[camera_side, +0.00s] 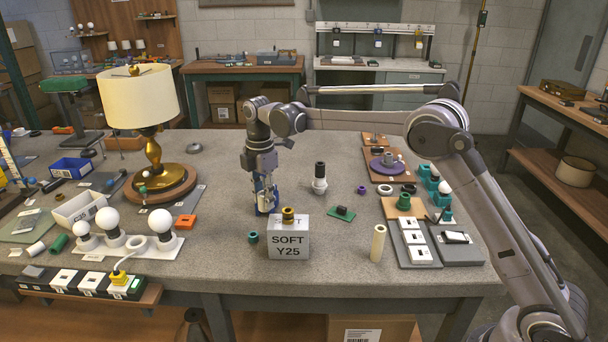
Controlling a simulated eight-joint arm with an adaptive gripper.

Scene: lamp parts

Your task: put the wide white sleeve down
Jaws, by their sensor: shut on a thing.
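My gripper (266,203) points down over the middle of the workbench, in front of a blue part (262,209). Its fingers are shut on a small pale piece, which I take to be the wide white sleeve. The fingers hide most of it, and I cannot tell whether it touches the bench or the blue part.
A white box marked SOFT Y25 (289,242) stands just in front of my gripper, with a brass and black part on top. A black-topped white socket (320,178) stands to the right. A cream tube (377,244) stands upright farther right.

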